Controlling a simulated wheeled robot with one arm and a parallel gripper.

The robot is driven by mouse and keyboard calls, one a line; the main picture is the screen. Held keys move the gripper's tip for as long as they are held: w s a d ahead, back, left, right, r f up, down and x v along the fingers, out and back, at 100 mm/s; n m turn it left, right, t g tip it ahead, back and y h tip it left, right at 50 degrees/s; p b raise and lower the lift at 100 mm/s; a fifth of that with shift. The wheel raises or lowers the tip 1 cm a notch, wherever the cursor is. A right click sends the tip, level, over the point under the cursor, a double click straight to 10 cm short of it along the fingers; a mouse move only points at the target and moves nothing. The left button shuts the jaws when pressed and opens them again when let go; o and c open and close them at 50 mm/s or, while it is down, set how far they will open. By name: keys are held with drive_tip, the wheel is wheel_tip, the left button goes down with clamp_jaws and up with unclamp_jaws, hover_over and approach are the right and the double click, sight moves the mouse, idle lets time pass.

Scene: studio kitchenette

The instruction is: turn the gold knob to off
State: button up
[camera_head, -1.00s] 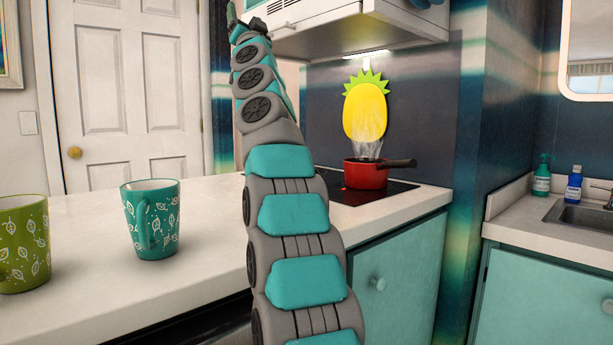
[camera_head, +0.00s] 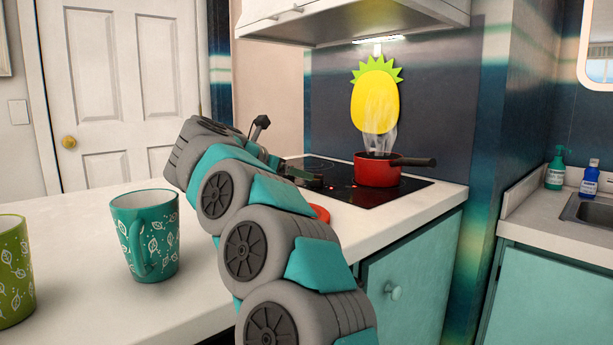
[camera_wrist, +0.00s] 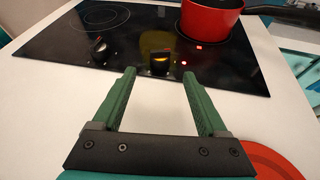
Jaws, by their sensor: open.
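The gold knob (camera_wrist: 160,63) stands on the front part of the black cooktop (camera_wrist: 135,38) in the wrist view, beside lit red indicators. My gripper (camera_wrist: 158,75) is open, its two green fingers pointing at the knob with nothing between them. The knob appears just beyond the fingertips, roughly centred between them; I cannot tell if they touch. A black knob (camera_wrist: 100,48) is to its left. In the head view my gripper (camera_head: 305,175) is over the front of the cooktop, partly hidden by my arm, and the gold knob cannot be made out.
A steaming red pot (camera_head: 377,170) sits on the cooktop's right burner, its dark handle pointing right. A red round object (camera_wrist: 275,160) lies on the white counter (camera_wrist: 50,110). A teal mug (camera_head: 146,235) and a green mug (camera_head: 14,270) stand at the left.

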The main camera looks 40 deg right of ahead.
sight(312, 187)
drive_tip(key=shift+d+f, duration=0.15)
drive_tip(key=shift+f, duration=0.1)
drive_tip(key=p+x, duration=0.1)
drive_tip(key=x, duration=0.6)
drive_tip(key=shift+d, duration=0.15)
drive_tip(key=shift+c, duration=0.3)
clamp_jaws()
